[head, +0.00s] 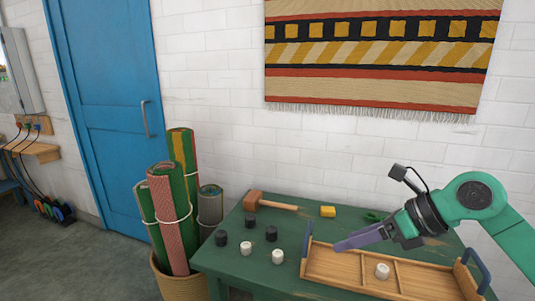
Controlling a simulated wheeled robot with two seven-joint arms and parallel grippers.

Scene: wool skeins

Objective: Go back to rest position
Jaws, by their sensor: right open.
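My right gripper (342,245) comes in from the right, its purple fingers open and pointing left. It hangs over the left part of a wooden tray (330,277) with dividers and blue handles. No object shows between its fingers. A white skein (382,271) lies in the tray, in a compartment left of a divider. Two white skeins, one left (246,248) and one nearer the tray (278,256), stand on the green table (238,268). Black skeins (221,238), (250,222) and (271,233) stand beside them. My left gripper is not in view.
A basket (180,284) of rolled rugs (168,215) stands at the table's left. A blue door (105,110) and a wall hanging (380,55) are behind.

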